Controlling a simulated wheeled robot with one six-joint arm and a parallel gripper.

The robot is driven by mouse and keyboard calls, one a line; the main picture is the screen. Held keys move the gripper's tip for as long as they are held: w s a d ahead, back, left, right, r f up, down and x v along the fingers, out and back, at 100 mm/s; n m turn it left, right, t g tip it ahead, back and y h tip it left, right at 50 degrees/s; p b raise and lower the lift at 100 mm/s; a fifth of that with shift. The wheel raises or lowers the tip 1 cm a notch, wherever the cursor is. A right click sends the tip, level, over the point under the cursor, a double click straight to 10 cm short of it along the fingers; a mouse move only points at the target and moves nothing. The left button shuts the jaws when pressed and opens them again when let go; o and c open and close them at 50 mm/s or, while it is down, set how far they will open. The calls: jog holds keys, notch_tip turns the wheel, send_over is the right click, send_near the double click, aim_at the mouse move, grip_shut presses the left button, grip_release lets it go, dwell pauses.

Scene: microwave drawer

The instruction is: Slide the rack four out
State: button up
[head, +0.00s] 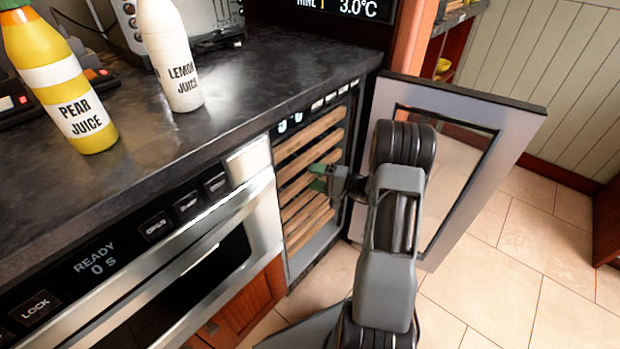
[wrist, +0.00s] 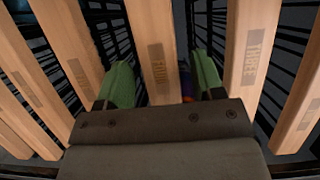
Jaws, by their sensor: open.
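A wine cooler with several wooden rack fronts (head: 308,137) stands under the counter, its door (head: 518,120) swung open to the right. My gripper (head: 318,178) is at the rack fronts in the head view. In the wrist view the fronts run upright; the middle one, rack four (wrist: 154,30), has a label that seems to read FOUR. My open gripper (wrist: 163,78) has one green finger on each side of this front. I cannot tell whether the fingers touch it. The rack front to its right (wrist: 252,30) seems to be labelled THREE.
A dark counter (head: 250,85) above the cooler holds a pear juice bottle (head: 70,90) and a lemon juice bottle (head: 170,60). A microwave drawer (head: 200,255) is left of the cooler. Tiled floor (head: 495,290) is clear at the right.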

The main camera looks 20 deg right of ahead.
jog(key=shift+x, duration=0.85)
jog(key=shift+c, duration=0.3)
jog(key=shift+a, duration=0.1)
grip_shut()
